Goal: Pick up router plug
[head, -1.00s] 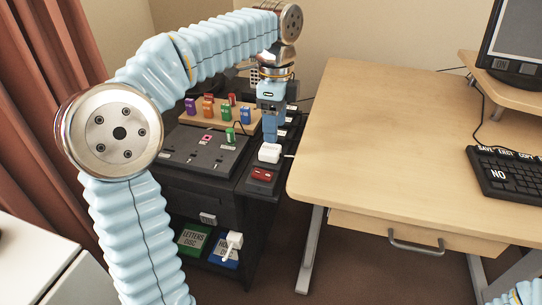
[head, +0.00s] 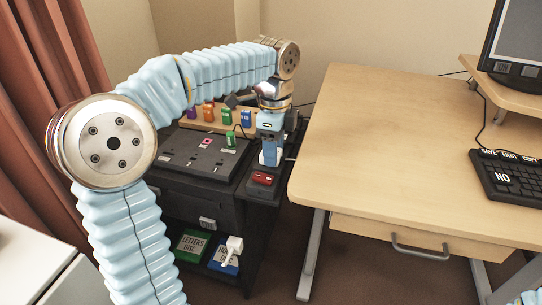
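My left gripper (head: 268,160) points straight down over a dark power strip (head: 250,188) at the right edge of the black stand. Its fingers are at a white plug in the strip, which they now mostly cover; only a little white shows by the fingertips. I cannot tell whether the fingers are closed on it. A red switch or plug (head: 263,178) sits on the strip just in front of the fingers. No readable label marks the router plug. My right gripper is out of view.
The wooden desk (head: 380,150) edge is close on the right.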

